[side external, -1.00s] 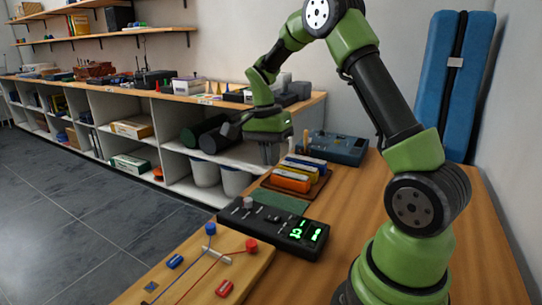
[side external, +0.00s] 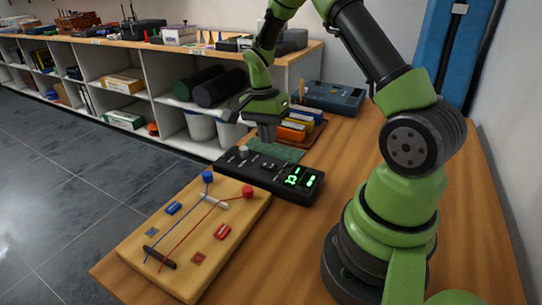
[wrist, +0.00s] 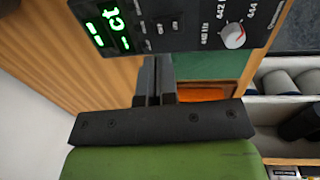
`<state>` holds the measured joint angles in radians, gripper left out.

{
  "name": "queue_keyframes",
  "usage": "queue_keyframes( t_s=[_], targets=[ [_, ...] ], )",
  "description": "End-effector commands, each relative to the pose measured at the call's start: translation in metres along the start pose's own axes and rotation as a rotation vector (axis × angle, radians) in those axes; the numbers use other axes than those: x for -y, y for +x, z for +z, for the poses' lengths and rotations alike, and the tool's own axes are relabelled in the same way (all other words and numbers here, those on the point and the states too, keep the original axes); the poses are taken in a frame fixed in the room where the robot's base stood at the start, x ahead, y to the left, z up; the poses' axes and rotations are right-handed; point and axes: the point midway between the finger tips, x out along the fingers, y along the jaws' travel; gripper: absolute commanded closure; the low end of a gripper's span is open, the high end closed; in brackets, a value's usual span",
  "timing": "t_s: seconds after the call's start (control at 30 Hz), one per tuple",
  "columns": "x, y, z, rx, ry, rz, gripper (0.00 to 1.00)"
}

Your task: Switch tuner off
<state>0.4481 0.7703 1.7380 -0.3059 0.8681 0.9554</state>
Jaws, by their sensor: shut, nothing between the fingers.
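The tuner is a long black box (side external: 239,166) on the wooden bench, with a lit green display (side external: 303,178) at its right end and a pale knob (side external: 244,151) near its left end. In the wrist view the tuner (wrist: 195,14) crosses the top, showing its display (wrist: 108,25), small buttons (wrist: 166,27) and the knob (wrist: 233,36). My gripper (side external: 267,139) is shut and empty, pointing down just behind the tuner. In the wrist view its fingertips (wrist: 157,62) lie close to the tuner's edge near the buttons; contact cannot be told.
A wooden board (side external: 190,235) with coloured strings and pegs lies in front of the tuner. A green mat (side external: 278,150), coloured blocks (side external: 292,132) and a blue box (side external: 331,97) are behind it. The bench right of the tuner is clear.

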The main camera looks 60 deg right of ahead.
Motion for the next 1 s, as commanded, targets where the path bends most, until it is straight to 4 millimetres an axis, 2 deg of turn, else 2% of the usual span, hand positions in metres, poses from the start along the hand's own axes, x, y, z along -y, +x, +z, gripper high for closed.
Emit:
queue_keyframes(
  t_s=[0.1, 0.3, 0.5, 0.83, 1.0],
  targets=[
    [-0.001, 0.025, 0.001, 0.003, 0.0, 0.006, 1.0],
    [0.0, 0.053, 0.0, 0.002, 0.0, 0.003, 1.0],
    [0.0, 0.063, 0.0, 0.0, 0.001, 0.0, 1.0],
    [0.0, 0.064, 0.0, 0.0, 0.0, 0.0, 1.0],
    [-0.007, 0.077, 0.0, 0.002, -0.001, 0.005, 1.0]
  ],
)
